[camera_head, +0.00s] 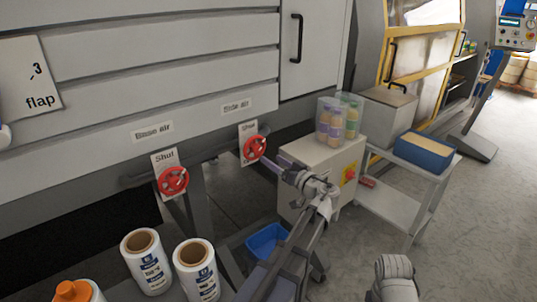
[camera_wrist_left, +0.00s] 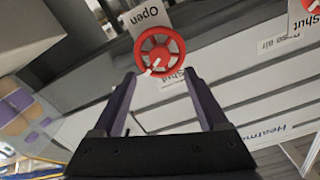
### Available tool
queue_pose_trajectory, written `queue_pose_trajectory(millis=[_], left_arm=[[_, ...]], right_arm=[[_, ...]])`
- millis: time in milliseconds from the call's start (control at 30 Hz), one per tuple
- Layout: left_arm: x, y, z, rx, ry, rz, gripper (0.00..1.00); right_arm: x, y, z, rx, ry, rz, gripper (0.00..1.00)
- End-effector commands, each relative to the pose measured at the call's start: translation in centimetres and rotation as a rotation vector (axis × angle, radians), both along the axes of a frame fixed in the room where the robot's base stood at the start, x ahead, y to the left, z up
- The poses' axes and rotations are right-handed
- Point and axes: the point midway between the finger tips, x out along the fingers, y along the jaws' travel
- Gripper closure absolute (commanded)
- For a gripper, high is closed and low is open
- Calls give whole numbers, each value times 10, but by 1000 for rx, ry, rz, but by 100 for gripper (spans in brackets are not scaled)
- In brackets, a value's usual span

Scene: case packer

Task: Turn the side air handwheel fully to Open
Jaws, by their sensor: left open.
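The side air handwheel (camera_head: 254,148) is a red spoked wheel below the "Side air" label (camera_head: 236,106) on the machine front. A "Shut" plate shows above it in the head view. In the left wrist view, which is upside down, the wheel (camera_wrist_left: 160,50) has an "Open" plate (camera_wrist_left: 148,17) on one side and "Shut" on the other. A white mark on the wheel lies toward the Shut side. My left gripper (camera_head: 270,163) is open, its purple fingers (camera_wrist_left: 160,80) just short of the wheel, which appears between them. My right gripper is out of view.
A second red handwheel (camera_head: 173,181) with a Shut plate is to the left. A grey cabinet (camera_head: 335,165) with a clear bin of bottles (camera_head: 338,118) stands close right of my left arm. White film rolls (camera_head: 146,262) stand at lower left. A blue bin (camera_head: 266,240) is below.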

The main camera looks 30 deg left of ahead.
Motion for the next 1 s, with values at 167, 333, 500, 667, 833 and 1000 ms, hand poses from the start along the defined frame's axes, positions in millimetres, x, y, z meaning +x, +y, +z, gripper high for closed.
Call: queue_pose_trajectory(millis=[167, 333, 500, 667, 833, 1000], left_arm=[[12, 27, 0, -1, 1, 3, 24], [21, 48, 0, -1, 2, 2, 24], [26, 61, 0, -1, 2, 1, 24], [27, 64, -1, -2, 2, 0, 24], [27, 64, 0, -2, 2, 0, 24], [27, 64, 0, -2, 2, 0, 41]], right_arm=[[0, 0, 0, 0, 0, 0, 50], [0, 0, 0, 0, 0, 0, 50], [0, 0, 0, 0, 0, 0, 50], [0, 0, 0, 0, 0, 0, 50], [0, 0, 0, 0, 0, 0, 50], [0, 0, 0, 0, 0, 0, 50]])
